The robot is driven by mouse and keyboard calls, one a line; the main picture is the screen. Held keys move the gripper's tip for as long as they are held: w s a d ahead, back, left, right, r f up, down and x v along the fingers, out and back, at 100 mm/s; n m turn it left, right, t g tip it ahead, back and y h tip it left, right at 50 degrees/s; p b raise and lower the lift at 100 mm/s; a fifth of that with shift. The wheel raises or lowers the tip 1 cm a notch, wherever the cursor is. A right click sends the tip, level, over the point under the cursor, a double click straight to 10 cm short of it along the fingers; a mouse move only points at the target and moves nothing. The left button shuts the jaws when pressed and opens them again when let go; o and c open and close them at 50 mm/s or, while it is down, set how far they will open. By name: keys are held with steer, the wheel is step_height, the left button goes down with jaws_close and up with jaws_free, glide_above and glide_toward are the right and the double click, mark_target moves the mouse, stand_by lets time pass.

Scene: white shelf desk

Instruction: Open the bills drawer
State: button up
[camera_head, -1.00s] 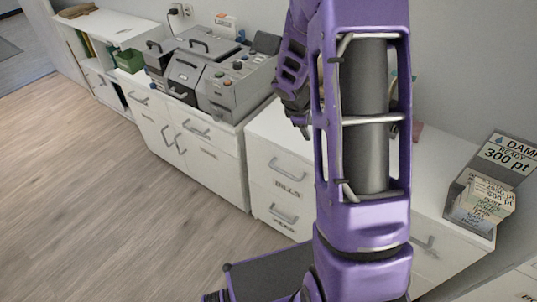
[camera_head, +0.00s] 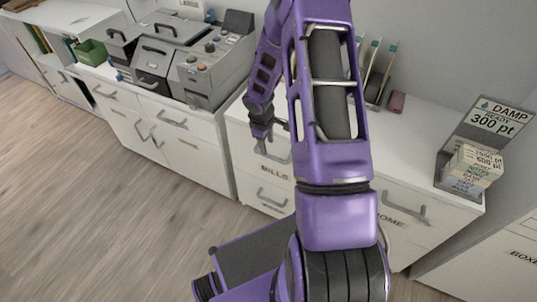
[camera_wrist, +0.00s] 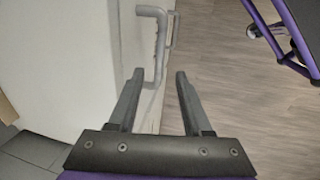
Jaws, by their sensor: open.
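The bills drawer (camera_head: 243,152) is the upper drawer of a white cabinet right of the grey machine; its front looks closed. Its label shows below the handle, partly hidden by my arm. My gripper (camera_head: 272,130) is at the height of this drawer's handle (camera_head: 279,155). In the wrist view my gripper (camera_wrist: 158,76) is open and empty. A grey bar handle (camera_wrist: 161,45) on a white front shows just ahead, its near end between the fingertips and closer to the left finger. I cannot tell whether they touch.
A lower drawer with its own handle (camera_head: 271,198) is underneath. A grey machine (camera_head: 190,65) stands on the counter to the left. A sign stand with stacked cards (camera_head: 470,165) is at the right. The wooden floor (camera_head: 110,220) in front is clear.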

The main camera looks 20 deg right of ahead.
mark_target(269, 155)
steer(key=f, duration=0.4)
steer(key=w+d+f, duration=0.1)
steer(key=f, duration=0.1)
steer(key=shift+f+b, duration=0.35)
steer(key=shift+b, duration=0.05)
jaws_close()
stand_by(1.0)
